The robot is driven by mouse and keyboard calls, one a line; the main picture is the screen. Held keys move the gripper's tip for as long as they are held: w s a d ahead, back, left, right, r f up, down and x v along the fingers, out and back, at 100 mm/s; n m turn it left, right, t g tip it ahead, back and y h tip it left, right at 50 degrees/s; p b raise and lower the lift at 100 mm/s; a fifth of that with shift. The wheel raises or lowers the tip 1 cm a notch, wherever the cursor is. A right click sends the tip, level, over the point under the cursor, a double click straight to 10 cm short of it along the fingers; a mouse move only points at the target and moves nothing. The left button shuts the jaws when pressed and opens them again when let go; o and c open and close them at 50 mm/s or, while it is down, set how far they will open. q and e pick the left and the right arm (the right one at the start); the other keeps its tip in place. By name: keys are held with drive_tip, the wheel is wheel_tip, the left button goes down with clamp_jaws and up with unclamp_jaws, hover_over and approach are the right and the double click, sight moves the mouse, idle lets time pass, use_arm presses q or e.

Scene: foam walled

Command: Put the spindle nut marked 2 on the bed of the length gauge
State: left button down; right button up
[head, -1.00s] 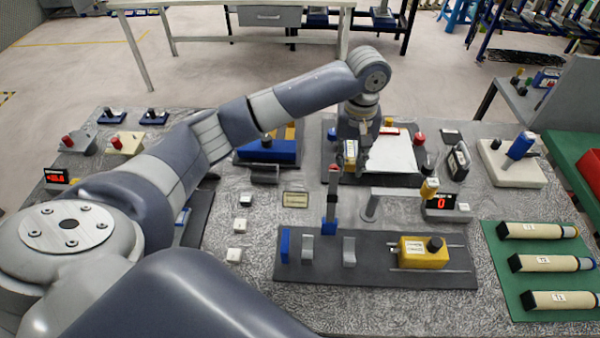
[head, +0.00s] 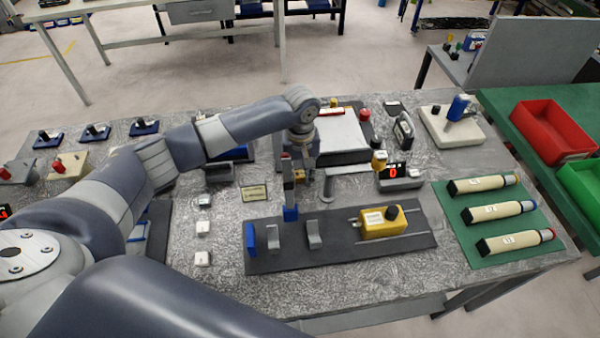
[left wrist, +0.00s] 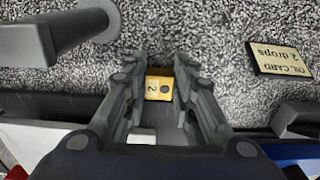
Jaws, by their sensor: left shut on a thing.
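The spindle nut (left wrist: 159,86) is a small yellow block with a dark round hole and a label reading 2. My left gripper (left wrist: 158,92) is shut on it, with a finger on either side. In the head view the nut (head: 299,176) is a small orange-yellow patch at the fingertips of my left gripper (head: 300,172), above the table behind the long dark plate. That plate (head: 345,247), seemingly the length gauge's bed, carries a blue end block (head: 250,241), two grey rests (head: 314,234) and a yellow carriage (head: 383,222) with a black knob. My right gripper is out of view.
A thin post with a blue foot (head: 290,213) stands close to my gripper. A grey arm (head: 345,171) and a display reading 0 (head: 392,176) stand behind the plate. An oil card (head: 254,193) lies left. Several cream cylinders lie on a green mat (head: 470,237) right.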

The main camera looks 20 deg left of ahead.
use_arm(q)
drive_tip(key=shift+f, duration=0.1)
drive_tip(key=c, duration=1.3)
unclamp_jaws()
drive_tip(key=shift+c, duration=0.2)
